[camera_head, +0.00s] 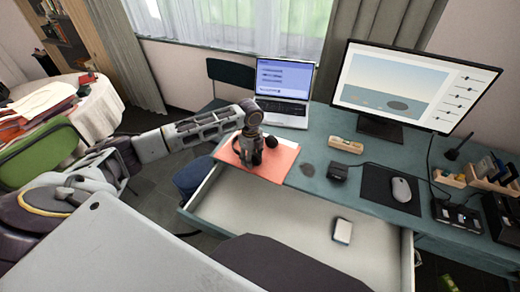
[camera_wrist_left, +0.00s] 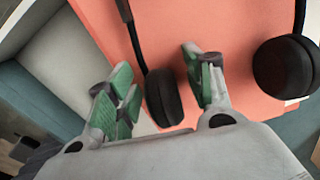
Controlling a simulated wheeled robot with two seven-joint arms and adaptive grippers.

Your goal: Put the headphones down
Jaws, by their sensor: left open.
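The black headphones lie on an orange sheet (camera_head: 283,165) at the desk's front left edge. In the head view one dark cup (camera_head: 271,142) shows beside my left gripper (camera_head: 251,158), which hides much of the rest. In the left wrist view one ear cup (camera_wrist_left: 163,97) appears between the open green-padded fingers of my left gripper (camera_wrist_left: 157,78), with the band running up from it. The other ear cup (camera_wrist_left: 284,68) is at the right, outside the fingers. I cannot tell whether the fingers touch the headphones. My right gripper is not in view.
An open drawer (camera_head: 275,215) with a small white object (camera_head: 342,231) lies below the desk front. A laptop (camera_head: 283,85) stands behind the sheet. A wooden block (camera_head: 346,145), a small black box (camera_head: 338,172) and a mouse pad (camera_head: 390,188) are to the right.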

